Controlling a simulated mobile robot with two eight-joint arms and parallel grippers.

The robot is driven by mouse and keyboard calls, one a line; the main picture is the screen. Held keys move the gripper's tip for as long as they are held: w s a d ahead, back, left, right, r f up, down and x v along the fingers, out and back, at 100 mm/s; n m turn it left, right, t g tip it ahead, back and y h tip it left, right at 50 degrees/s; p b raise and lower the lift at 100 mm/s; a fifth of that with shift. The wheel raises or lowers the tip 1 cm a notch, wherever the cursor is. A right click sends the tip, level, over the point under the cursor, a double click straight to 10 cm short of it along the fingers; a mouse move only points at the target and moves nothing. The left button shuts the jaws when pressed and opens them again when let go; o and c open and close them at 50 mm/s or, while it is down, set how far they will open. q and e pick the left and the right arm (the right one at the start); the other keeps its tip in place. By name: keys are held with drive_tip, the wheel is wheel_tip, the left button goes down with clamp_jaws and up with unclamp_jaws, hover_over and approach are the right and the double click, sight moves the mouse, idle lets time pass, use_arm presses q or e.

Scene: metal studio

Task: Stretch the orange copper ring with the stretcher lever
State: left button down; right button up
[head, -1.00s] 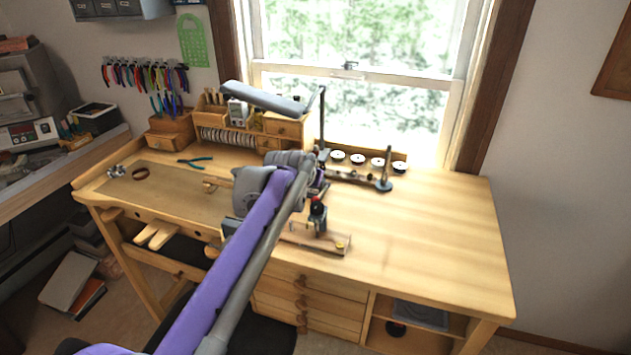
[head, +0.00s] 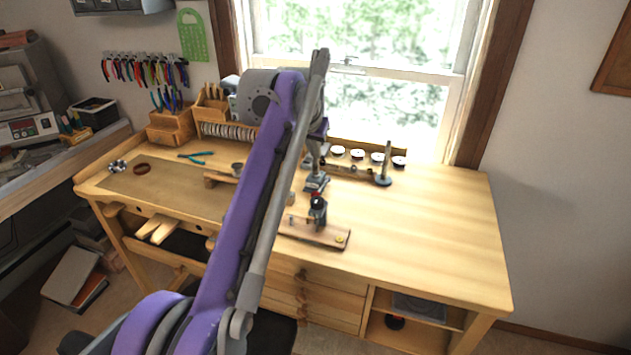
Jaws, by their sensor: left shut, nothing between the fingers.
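My left arm rises across the middle of the head view and bends down behind itself. Its grey gripper (head: 316,187) points down, shut and empty, just above and behind the small dark stretcher (head: 318,212). The stretcher stands on a wooden base board (head: 310,232) at the bench's front edge. I cannot tell whether the gripper touches its lever; the lever is too small to make out. I cannot pick out the orange copper ring for certain. A brown-red ring-shaped piece (head: 141,169) lies at the left of the bench mat. My right gripper is out of view.
The wooden bench (head: 430,230) is clear on its right side. A dark upright post (head: 385,165) and several white-topped round pieces stand along the back. Teal-handled pliers (head: 195,158) lie on the left, near a wooden tool organiser (head: 170,127).

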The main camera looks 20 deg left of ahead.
use_arm(q)
drive_tip(key=b, duration=0.2)
hover_over(316, 194)
drive_tip(key=w, duration=0.1)
drive_tip(key=shift+g, duration=0.4)
wheel_tip(316, 194, down, 9)
drive_tip(key=shift+w+d+r, duration=0.1)
drive_tip(key=shift+w+r, duration=0.05)
drive_tip(key=shift+r, duration=0.05)
drive_tip(key=f, duration=0.1)
drive_tip(key=f+b, duration=0.1)
drive_tip(key=shift+s+f, duration=0.65)
drive_tip(key=shift+f, duration=0.25)
drive_tip(key=shift+w, duration=0.1)
